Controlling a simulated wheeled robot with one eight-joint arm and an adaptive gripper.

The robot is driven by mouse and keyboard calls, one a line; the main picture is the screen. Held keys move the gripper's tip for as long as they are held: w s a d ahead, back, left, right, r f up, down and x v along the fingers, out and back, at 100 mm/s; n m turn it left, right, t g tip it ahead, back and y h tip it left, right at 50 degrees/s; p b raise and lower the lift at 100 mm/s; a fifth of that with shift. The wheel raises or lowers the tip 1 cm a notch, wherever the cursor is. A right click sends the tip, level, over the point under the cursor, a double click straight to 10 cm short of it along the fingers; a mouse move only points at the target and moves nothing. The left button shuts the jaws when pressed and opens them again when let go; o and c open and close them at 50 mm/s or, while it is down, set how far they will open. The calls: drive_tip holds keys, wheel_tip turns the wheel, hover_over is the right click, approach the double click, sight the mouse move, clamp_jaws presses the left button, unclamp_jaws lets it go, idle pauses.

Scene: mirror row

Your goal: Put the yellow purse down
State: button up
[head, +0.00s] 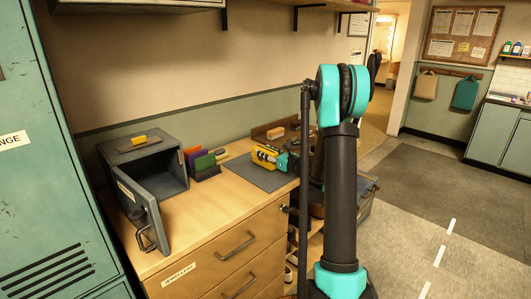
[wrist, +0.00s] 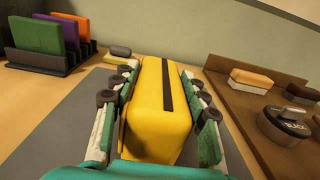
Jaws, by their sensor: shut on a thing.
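The yellow purse (wrist: 158,100) is a soft-looking yellow block with a dark stripe along its top. My gripper (wrist: 162,90) is shut on it, with one finger along each side in the wrist view. In the head view the purse (head: 262,157) is at my gripper (head: 272,158), over the dark grey mat (head: 245,174) on the wooden dresser top. The mat also shows in the wrist view (wrist: 50,135). The underside of the purse is hidden, so I cannot tell whether it touches the mat.
An open grey box (head: 145,165) with its door swung out stands left on the dresser. A rack holds green, purple and orange purses (wrist: 40,38). A wooden tray (wrist: 225,95) with a brush (wrist: 258,80) and black tin (wrist: 285,122) lies right of the mat.

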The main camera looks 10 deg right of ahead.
drive_tip(key=o, duration=1.2)
drive_tip(key=shift+f, duration=0.1)
drive_tip(key=shift+o, duration=0.2)
